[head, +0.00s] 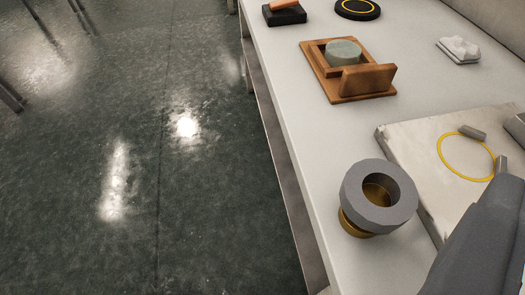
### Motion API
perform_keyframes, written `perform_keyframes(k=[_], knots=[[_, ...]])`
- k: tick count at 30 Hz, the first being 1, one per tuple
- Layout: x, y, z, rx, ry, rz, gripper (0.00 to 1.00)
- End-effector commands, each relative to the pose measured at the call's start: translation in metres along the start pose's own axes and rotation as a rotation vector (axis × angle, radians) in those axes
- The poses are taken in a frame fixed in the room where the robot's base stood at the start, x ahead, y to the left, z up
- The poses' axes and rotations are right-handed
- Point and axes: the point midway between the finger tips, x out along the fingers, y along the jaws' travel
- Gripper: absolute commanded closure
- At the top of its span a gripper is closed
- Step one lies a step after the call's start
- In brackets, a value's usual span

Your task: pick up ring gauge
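The ring gauge appears to be the thick grey ring (358,190) near the front left edge of the white table. It sits on top of a round brass piece (350,226), which shows through its hole and below its rim. My gripper (487,149) is at the right edge of the view, partly cut off. Its two grey fingertips look spread apart with nothing between them, over a pale plate. It is to the right of the ring and apart from it. The dark grey finger body covers part of the plate's near side.
The pale plate (415,150) bears a yellow circle. Farther back are a wooden tray (310,52) with a grey-green round block (343,52), a black disc (357,9), a black block (285,15) and a white cloth-like item (458,50). Dark floor (130,120) lies left of the table.

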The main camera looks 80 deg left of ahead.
Motion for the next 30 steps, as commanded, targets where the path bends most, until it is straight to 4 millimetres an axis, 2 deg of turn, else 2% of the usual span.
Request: perform_keyframes(k=[1,3,7,12,24,30], knots=[[0.004,-0.020,0.034,0.032,-0.010,-0.061,0.15],[0.004,-0.045,0.062,0.073,-0.013,-0.137,0.15],[0.000,-0.076,0.093,0.135,-0.014,-0.231,0.15],[0.004,-0.092,0.103,0.165,-0.009,-0.275,0.15],[0.068,-0.109,0.103,0.164,-0.011,-0.274,0.15],[0.081,-0.111,0.102,0.165,-0.010,-0.271,0.15]])
